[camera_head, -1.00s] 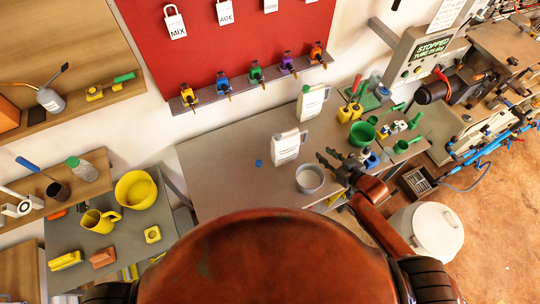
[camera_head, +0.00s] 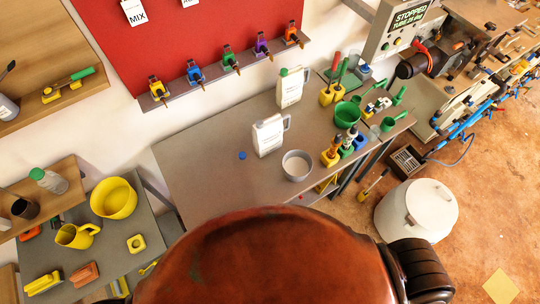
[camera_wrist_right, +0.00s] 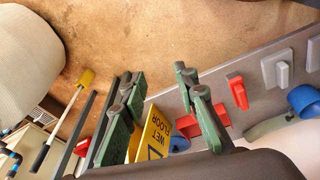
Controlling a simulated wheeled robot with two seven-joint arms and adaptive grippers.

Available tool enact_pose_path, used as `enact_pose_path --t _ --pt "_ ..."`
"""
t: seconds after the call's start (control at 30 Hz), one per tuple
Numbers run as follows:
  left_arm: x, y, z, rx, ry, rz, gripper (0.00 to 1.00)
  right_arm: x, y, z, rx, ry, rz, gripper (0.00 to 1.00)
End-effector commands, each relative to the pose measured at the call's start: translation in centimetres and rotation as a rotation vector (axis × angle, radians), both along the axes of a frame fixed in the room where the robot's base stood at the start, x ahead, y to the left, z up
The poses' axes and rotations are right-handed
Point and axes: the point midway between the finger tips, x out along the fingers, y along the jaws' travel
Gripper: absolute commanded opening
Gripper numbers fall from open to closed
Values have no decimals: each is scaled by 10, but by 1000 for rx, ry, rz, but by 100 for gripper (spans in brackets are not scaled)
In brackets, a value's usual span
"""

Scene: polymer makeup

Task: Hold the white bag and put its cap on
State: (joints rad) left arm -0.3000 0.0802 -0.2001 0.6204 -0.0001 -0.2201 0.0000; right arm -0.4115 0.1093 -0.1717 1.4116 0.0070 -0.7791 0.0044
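The white bag (camera_head: 268,137) looks like a white jug with a side handle and a label. It stands upright on the grey table, with no cap visible on its top. A small blue cap (camera_head: 242,155) lies on the table to its left. Neither gripper shows in the head view. My right gripper (camera_wrist_right: 160,86) shows in the right wrist view, its dark, green-padded fingers spread apart with nothing held between them. It is away from the bag, which that view does not show. My left gripper is out of view.
A second white container (camera_head: 290,90) with a green cap stands behind the bag. A grey bowl (camera_head: 297,165) is in front, with green and yellow tools to the right. The table's left part is clear. A yellow wet floor sign (camera_wrist_right: 150,135) lies beyond my right fingers.

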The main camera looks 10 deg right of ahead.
Motion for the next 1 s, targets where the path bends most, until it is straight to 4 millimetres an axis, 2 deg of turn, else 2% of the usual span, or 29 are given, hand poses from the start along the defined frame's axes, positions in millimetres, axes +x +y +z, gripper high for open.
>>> enact_pose_path --t 0.03,0.1,0.2,0.33,0.4,0.5,0.6,0.87,1.0 --pt "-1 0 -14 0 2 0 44 -22 1 -42 2 27 6 28" --pt "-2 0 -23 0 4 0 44 -50 2 -83 2 50 13 28" --pt "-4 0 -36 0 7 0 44 -93 3 -131 3 80 24 28" --pt "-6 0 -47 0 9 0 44 -141 3 -171 5 109 37 28" --pt "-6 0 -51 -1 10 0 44 -160 3 -184 7 119 42 28" --pt "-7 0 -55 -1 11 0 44 -178 2 -194 8 129 47 28" --pt "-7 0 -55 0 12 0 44 -187 2 -197 8 133 49 28" --pt "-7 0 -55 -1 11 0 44 -188 2 -197 8 133 49 28" --pt "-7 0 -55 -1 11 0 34 -188 2 -197 8 134 49 28"
